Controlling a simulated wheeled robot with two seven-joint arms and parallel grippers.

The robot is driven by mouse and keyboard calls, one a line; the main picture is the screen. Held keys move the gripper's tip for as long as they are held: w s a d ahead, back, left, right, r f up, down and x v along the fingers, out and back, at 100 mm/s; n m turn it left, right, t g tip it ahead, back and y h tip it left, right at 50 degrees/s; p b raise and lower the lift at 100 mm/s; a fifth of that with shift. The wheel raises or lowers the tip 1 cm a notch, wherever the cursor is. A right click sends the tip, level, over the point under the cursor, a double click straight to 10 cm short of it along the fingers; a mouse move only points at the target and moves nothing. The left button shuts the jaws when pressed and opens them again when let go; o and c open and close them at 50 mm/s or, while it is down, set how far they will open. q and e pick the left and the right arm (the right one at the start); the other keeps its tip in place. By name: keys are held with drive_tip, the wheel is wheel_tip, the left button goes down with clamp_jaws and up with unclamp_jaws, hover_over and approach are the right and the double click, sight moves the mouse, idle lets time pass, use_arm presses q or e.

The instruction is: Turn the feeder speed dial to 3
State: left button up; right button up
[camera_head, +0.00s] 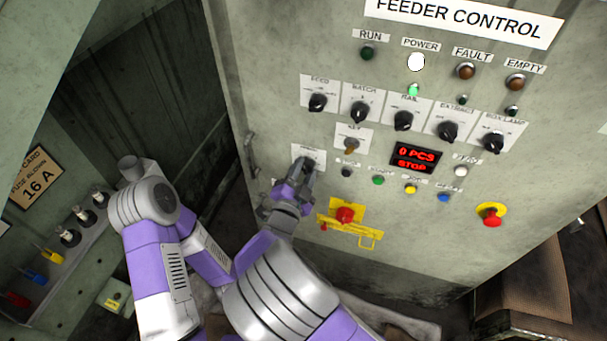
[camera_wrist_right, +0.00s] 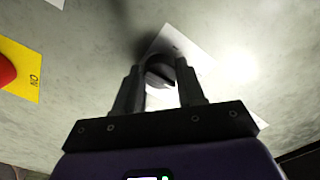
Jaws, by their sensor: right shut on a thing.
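The feeder control panel (camera_head: 270,60) is a grey-green upright face. My right gripper (camera_head: 303,178) is at a dial on a white card (camera_head: 317,155) low on its left side. In the head view the gripper hides most of this dial and its scale, and the card's wording is too small to read. In the right wrist view the dark dial knob (camera_wrist_right: 160,72) sits between the two fingers of the right gripper (camera_wrist_right: 160,90), which is shut on it. The number it points to cannot be read. My left gripper is not in view.
A row of black selector knobs (camera_head: 403,120) is above, with a key switch (camera_head: 352,140) close by. A red display (camera_head: 414,158) reads 0 PCS, STOP. A red knob on a yellow plate (camera_head: 345,214) is just below right. A red emergency button (camera_head: 492,213) is farther right.

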idle(0.4)
drive_tip(key=o, duration=1.1)
drive_tip(key=shift+c, duration=0.2)
drive_tip(key=p+v, duration=0.1)
drive_tip(key=v, duration=0.6)
drive_tip(key=shift+s+p, duration=0.25)
drive_tip(key=shift+p, duration=0.15)
